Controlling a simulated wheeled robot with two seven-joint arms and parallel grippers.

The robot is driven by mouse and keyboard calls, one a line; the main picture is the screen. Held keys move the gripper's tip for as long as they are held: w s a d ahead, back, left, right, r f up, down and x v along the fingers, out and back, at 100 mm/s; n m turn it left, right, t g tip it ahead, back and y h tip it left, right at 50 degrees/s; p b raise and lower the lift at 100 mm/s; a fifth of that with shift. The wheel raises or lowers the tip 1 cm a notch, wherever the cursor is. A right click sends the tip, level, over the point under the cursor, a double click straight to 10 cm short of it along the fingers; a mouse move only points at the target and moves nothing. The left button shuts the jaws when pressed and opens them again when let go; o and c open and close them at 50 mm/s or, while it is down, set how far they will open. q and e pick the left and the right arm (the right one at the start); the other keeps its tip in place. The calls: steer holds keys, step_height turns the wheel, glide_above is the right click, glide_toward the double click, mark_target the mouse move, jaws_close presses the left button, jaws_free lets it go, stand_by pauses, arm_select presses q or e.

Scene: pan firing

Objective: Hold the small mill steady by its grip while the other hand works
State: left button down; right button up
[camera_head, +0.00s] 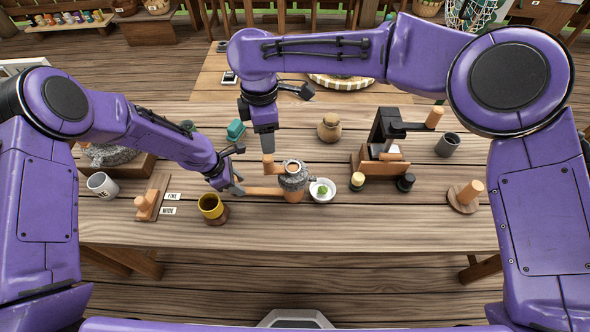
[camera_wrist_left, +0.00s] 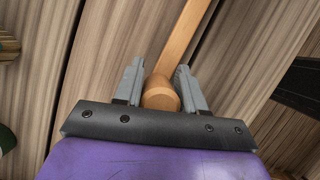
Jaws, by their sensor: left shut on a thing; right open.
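My right gripper (camera_head: 267,148) points down, open, just above an upright wooden knob (camera_head: 268,162) at the mill's upper left. Whether it touches the knob is unclear.
A white bowl with green bits (camera_head: 322,190) stands close right of the mill. A yellow cup (camera_head: 211,207) sits below my left gripper. A wooden stand with a dark press (camera_head: 380,160) is to the right, and a small jar (camera_head: 329,127) behind.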

mark_target(269, 157)
step_height(269, 157, down, 10)
steer(key=shift+f, duration=0.25)
jaws_close()
